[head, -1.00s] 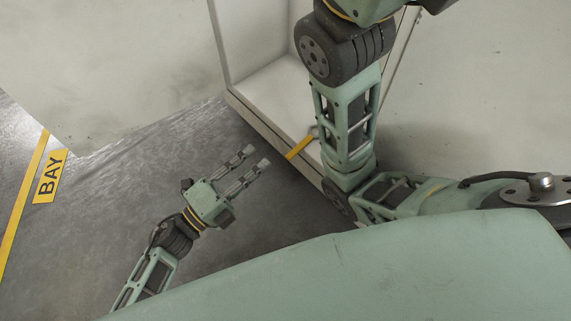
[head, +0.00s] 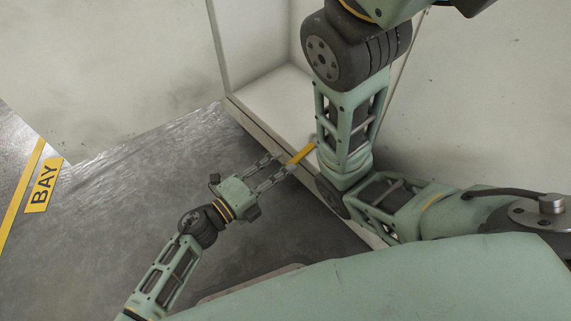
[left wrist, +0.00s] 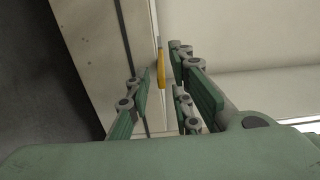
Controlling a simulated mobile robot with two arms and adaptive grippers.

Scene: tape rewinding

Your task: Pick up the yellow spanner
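The yellow spanner (head: 301,154) lies at the front edge of a pale open cabinet or shelf, its handle pointing out toward my left gripper. Its far end is partly hidden behind my right arm in the head view. My left gripper (head: 284,163) is open, with its fingertips at the spanner's near end. In the left wrist view, the spanner (left wrist: 161,66) shows in the gap between the open fingers, closer to the right-hand ones. I cannot tell whether any finger touches it. My right gripper is out of view.
The pale cabinet's floor (head: 270,97) and its front edge lie just beyond the spanner. My right arm stands close on the right of it. Grey floor is clear to the left, with a yellow BAY marking (head: 44,185) far left.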

